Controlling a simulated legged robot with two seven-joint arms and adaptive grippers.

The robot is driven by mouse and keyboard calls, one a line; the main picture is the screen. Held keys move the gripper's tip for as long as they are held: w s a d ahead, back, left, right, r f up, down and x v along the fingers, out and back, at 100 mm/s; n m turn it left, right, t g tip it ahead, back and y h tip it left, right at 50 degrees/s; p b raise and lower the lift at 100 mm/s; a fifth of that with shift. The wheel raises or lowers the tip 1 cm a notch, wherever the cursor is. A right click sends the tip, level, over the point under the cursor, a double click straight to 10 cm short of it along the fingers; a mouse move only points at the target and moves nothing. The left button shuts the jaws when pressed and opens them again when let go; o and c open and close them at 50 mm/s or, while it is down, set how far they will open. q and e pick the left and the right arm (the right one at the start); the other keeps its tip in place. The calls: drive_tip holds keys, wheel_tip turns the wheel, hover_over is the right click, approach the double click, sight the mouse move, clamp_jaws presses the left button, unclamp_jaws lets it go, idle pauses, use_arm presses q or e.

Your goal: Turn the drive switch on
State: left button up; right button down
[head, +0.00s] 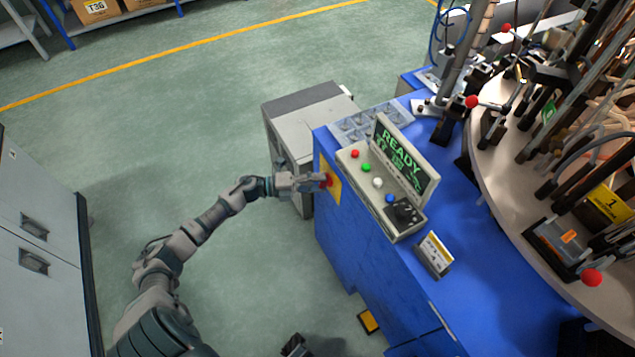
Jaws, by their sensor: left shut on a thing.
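The drive switch (329,181) is a red knob on a yellow plate (331,192) on the left side face of the blue machine. My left arm reaches in from the lower left. My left gripper (323,181) is at the plate and shut on the red knob, hiding part of it. The console display (401,162) above reads READY in green. A small dark grey part, which looks like my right gripper (297,346), shows at the bottom edge; its fingers cannot be made out.
The sloped console (350,165) carries red, green, white and blue buttons and a black dial. A turntable (490,165) with rods and fixtures stands on the blue machine (480,300) at right. A grey cabinet (290,125) is behind my gripper. Open floor lies left of the machine.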

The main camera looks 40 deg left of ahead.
use_arm(q)
drive_tip(key=shift+s+f, duration=0.1)
drive_tip(key=shift+f, duration=0.35)
drive_tip(key=o, duration=1.2)
drive_tip(key=shift+c, duration=0.2)
drive_tip(key=shift+r, duration=0.15)
drive_tip(key=shift+a, duration=0.1)
drive_tip(key=v, duration=1.2)
